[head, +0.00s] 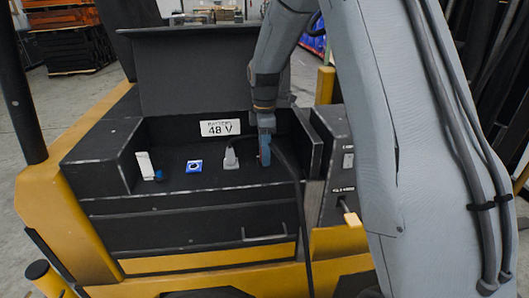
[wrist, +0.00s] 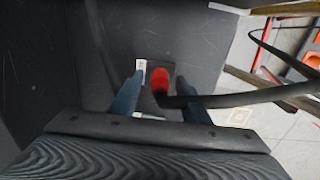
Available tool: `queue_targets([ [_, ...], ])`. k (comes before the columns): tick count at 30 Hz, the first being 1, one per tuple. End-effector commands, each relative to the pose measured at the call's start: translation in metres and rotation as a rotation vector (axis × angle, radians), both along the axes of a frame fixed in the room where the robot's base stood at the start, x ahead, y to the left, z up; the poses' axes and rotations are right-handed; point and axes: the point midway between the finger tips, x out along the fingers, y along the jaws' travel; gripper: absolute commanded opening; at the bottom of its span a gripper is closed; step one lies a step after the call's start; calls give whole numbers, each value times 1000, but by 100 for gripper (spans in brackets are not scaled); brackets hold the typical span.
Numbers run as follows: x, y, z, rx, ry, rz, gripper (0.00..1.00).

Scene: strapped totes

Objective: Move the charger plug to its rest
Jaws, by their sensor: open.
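A red plug-like part (wrist: 160,80) with a thick black cable (wrist: 230,100) shows in the wrist view; it appears to be the charger plug. My gripper (wrist: 160,84) is open, with one blue finger on each side of it. I cannot tell whether the fingers touch it. In the head view my gripper (head: 265,150) points down into the black battery bay, with only a sliver of red beside it. A grey upright fitting (head: 230,158) stands just left of my gripper. I cannot tell which fitting is the rest.
A blue-and-white fitting (head: 194,166) and a white piece with a blue knob (head: 146,166) stand left. A black box (head: 335,165) bounds the right; the cable hangs over the front.

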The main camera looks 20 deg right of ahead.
Motion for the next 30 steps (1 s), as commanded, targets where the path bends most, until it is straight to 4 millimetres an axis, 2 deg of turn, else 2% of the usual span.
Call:
queue_targets([
  [5,0,0,0,0,0,0,42],
  [8,0,0,0,0,0,0,29],
  [13,0,0,0,0,0,0,0],
  [20,0,0,1,0,0,0,0],
  [30,0,0,13,0,0,0,0],
])
